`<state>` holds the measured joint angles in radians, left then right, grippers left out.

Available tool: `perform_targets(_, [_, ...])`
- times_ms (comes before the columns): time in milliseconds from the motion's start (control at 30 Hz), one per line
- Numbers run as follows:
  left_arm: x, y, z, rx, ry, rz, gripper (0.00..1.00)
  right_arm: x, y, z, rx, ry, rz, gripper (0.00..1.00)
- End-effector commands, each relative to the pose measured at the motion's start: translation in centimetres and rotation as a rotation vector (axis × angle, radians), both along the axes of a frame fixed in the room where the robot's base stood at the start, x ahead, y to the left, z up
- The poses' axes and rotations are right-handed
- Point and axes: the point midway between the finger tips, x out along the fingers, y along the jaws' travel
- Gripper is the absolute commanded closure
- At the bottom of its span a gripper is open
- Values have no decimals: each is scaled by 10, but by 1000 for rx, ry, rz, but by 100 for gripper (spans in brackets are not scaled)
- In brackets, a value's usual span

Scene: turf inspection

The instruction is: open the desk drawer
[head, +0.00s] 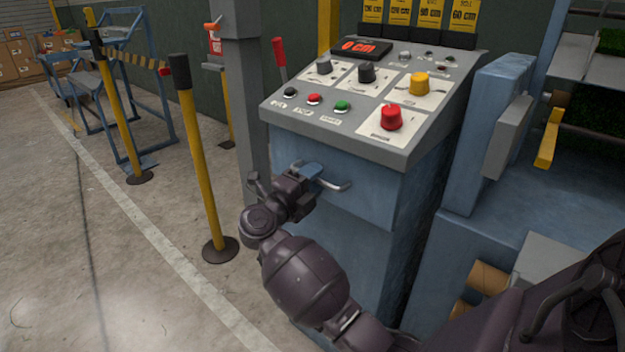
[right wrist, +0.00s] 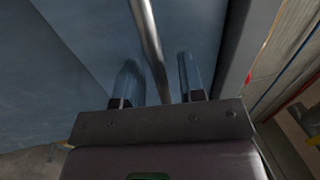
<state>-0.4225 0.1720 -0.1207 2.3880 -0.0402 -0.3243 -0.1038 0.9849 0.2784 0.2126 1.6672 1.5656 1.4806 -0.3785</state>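The desk is a grey-blue control console with a blue drawer front (head: 372,192) under its sloped panel. The drawer looks shut, with no clear gap at its edges. A metal bar handle (head: 335,186) is on the drawer front; its left part is hidden by my right gripper (head: 311,170). In the right wrist view the handle (right wrist: 147,30) runs between the two blue fingers of the gripper (right wrist: 160,78). Space shows on both sides of the bar, so the fingers are open around it, not clamped. My left gripper is not in view.
Knobs and buttons, including a red knob (head: 391,117), sit on the panel just above the drawer. A yellow post (head: 197,160) on a round base stands left of my right gripper. Blue machinery (head: 487,135) adjoins on the right. The floor at left is mostly clear.

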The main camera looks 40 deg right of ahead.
Motion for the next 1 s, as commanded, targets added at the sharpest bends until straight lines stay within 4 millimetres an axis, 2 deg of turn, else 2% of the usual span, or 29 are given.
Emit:
perform_targets(267, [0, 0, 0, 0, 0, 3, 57, 0, -1, 1, 0, -1, 0, 64])
perform_targets(533, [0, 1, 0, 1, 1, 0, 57, 0, -1, 1, 0, -1, 0, 100])
perform_targets(867, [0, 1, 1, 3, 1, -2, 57, 0, 0, 1, 1, -1, 1, 100])
perform_targets(1000, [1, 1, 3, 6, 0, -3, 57, 0, 8, 1, 3, -2, 1, 100])
